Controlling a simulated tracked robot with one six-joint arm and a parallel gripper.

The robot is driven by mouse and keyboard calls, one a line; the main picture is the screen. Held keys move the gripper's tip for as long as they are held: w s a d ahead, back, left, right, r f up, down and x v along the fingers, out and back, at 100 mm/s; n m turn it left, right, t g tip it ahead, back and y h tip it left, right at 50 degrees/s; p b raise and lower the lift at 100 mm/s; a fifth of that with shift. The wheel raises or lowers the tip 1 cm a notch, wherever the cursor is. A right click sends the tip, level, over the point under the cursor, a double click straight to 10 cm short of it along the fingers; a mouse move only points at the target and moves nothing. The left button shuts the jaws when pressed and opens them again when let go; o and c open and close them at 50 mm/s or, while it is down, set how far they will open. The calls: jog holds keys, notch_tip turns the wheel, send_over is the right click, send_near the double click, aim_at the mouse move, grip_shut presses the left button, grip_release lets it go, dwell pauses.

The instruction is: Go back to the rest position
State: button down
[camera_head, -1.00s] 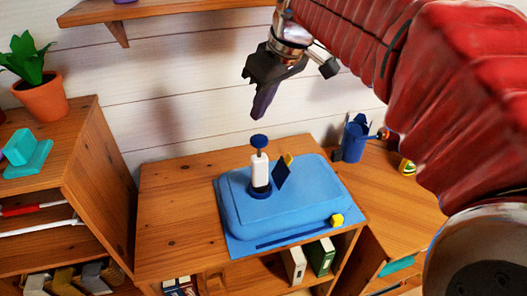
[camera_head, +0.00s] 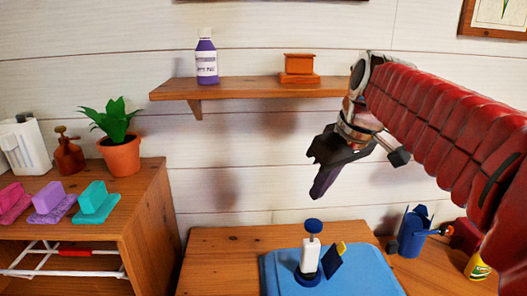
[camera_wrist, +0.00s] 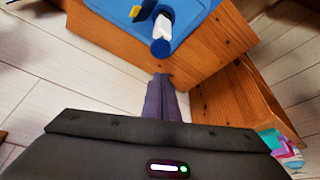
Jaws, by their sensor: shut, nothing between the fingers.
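My gripper (camera_head: 322,186) hangs in the air in the head view, its dark fingers pointing down and a little left. It is shut with nothing in it. It is above the wooden desk and apart from everything. Its shut fingers also show in the wrist view (camera_wrist: 161,95). Below it in the head view, a white device with a blue knob (camera_head: 310,252) stands on a light blue board (camera_head: 372,275). A dark blue flap with a yellow edge (camera_head: 332,262) is beside it.
A wall shelf (camera_head: 240,88) holds a purple-labelled bottle (camera_head: 206,58) and a small wooden box (camera_head: 298,66). A potted plant (camera_head: 121,155) and coloured blocks stand on the left cabinet. A blue can (camera_head: 413,235) and a yellow tin (camera_head: 477,266) are at the right.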

jog(key=s+f+m+t+h, duration=0.1)
jog(key=s+f+m, duration=0.4)
jog(key=s+f, duration=1)
jog(key=s+h, duration=0.1)
jog(key=s, duration=0.1)
jog(key=shift+s+d+f+m+t, duration=0.2)
jog(key=shift+s+f+m+t, duration=0.1)
jog(key=shift+f, duration=0.1)
